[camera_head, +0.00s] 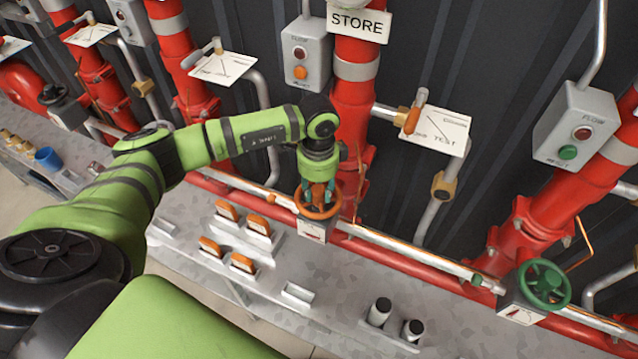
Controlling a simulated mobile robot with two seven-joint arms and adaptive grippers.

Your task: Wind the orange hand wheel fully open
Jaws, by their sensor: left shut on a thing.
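The orange hand wheel (318,211) sits on a small pale box with a dial plate (311,230), at the foot of the red riser marked STORE. My left gripper (318,195) comes down on the wheel from above, its dark and teal fingers shut on it. The gripper hides part of the hub and spokes. The dial's pointer is too small to read. My right gripper is not in view.
A green hand wheel (544,284) stands at the right. Orange-topped blocks (258,224) stand in holders on the grey bench (215,265). Two dark-capped cylinders (380,312) stand at the front right. Red risers and pipes line the dark wall behind.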

